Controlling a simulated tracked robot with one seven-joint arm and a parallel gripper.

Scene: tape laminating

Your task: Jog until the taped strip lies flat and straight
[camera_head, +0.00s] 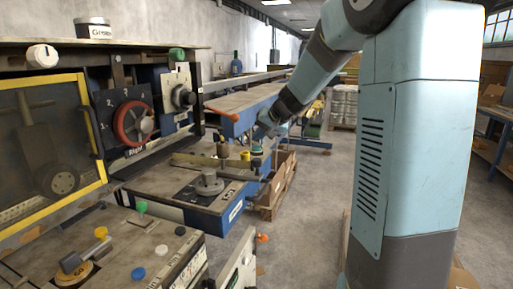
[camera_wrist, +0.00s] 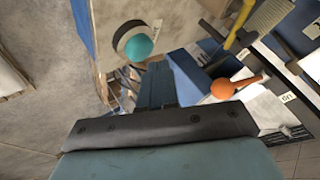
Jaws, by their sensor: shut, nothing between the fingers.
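My gripper (camera_head: 268,127) hangs at the end of my arm, over the right edge of the low machine table. In the wrist view my gripper (camera_wrist: 157,86) looks shut and empty. A round teal knob (camera_wrist: 139,44) with a dark and white base shows just above the fingers, apart from them. An orange lever handle (camera_wrist: 236,86) shows to their right. I cannot pick out a taped strip or a marked jog control in either view.
The machine has a red handwheel (camera_head: 134,124), a yellow-framed guard (camera_head: 95,130) and a grey round knob (camera_head: 209,183). A front bench (camera_head: 125,250) carries coloured knobs. The concrete floor (camera_head: 310,225) is open toward my base.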

